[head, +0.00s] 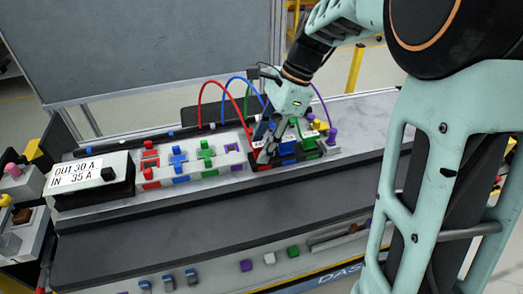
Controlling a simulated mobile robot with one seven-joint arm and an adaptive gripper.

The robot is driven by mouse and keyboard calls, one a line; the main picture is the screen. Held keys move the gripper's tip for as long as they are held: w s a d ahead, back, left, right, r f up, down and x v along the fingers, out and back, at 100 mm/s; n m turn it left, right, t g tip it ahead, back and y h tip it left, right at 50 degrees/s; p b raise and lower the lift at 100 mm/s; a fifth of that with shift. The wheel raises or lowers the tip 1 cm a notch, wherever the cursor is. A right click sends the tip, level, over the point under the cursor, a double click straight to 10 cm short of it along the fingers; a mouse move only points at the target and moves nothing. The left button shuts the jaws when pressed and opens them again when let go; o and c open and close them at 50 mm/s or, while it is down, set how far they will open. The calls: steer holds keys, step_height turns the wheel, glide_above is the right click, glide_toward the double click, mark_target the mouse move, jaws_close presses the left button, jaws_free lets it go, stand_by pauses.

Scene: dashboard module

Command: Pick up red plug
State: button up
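My gripper (265,152) points down over the right part of the dashboard module, with its fingers among the coloured connectors there. A red cable (212,84) arches from the back of the module down to the left side of my fingers. A red part (252,138) shows at that end, close against the fingers, and looks like the red plug. The fingers partly hide it, and I cannot tell whether they grip it. Red connector parts (150,160) also sit on the light panel at the left.
Blue, green and purple cables (320,103) arch around my gripper. Blue (180,158), green (207,151) and purple connectors sit on the panel. A box marked "OUT 30 A, IN 35 A" (90,176) stands at the left. The dark strip (180,218) in front is mostly clear.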

mark_target(256, 146)
steer(key=shift+f, duration=0.15)
jaws_close()
stand_by(0.4)
steer(key=shift+r+p, duration=0.75)
steer(key=shift+p, duration=0.05)
steer(key=r+p, duration=0.3)
steer(key=shift+s+d, duration=0.1)
steer(key=shift+s, duration=0.1)
steer(key=s+d+r+p, duration=0.6)
steer(key=s+d+r, duration=0.2)
steer(key=s, duration=0.2)
steer(key=shift+s+d+r, duration=0.2)
steer(key=shift+d+r, duration=0.1)
steer(key=shift+d, duration=0.1)
